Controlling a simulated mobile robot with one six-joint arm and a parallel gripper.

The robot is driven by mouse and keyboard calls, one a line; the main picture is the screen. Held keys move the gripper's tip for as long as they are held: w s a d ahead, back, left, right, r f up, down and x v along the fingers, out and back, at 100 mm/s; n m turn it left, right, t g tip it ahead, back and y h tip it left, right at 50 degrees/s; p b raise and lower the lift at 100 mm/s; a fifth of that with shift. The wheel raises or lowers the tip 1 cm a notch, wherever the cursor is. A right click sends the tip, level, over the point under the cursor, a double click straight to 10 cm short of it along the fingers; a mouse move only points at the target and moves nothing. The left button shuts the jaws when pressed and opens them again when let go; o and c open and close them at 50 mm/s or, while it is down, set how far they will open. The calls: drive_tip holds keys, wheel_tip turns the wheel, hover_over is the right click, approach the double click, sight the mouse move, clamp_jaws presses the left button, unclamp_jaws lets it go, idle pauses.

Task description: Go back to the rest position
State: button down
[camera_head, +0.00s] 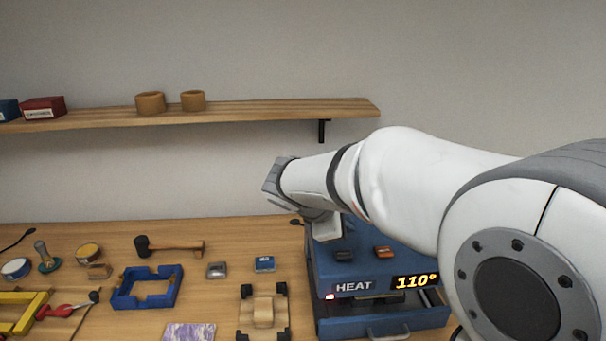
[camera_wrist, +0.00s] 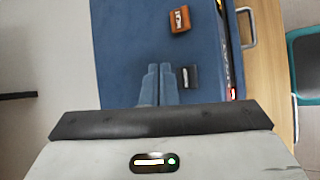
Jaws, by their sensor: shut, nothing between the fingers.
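My gripper (camera_wrist: 157,86) is shut and empty in the wrist view, its two fingers side by side above the blue top of the heat press (camera_wrist: 120,40). In the head view the press (camera_head: 376,260) stands at the right of the bench, marked HEAT with a lit 110° display. My arm reaches in from the right over it, and its wrist hides part of the press top. The fingertips are hidden in the head view. A dark button (camera_head: 344,255) and an orange-brown button (camera_head: 383,252) sit on the press top. The orange one (camera_wrist: 180,19) also shows ahead of the fingers in the wrist view.
A wooden shelf (camera_head: 250,112) on the wall holds two round wooden pieces and boxes. The bench (camera_head: 215,233) carries a mallet (camera_head: 170,247), a blue frame (camera_head: 147,290), a wooden block fixture (camera_head: 263,311) and other small tools. The air above the bench's left side is free.

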drive_tip(key=s+f+m+g+y, duration=0.1)
drive_tip(key=s+f+m+y, duration=0.1)
drive_tip(key=s+m, duration=0.5)
drive_tip(key=s+d+f+m+y, duration=0.1)
drive_tip(key=s+f+m+y, duration=0.2)
drive_tip(key=s, duration=1)
drive_tip(key=m+y, duration=0.2)
drive_tip(key=m, duration=0.3)
drive_tip(key=shift+m+g, duration=0.3)
drive_tip(key=shift+g, duration=0.1)
drive_tip(key=shift+d+f, duration=0.1)
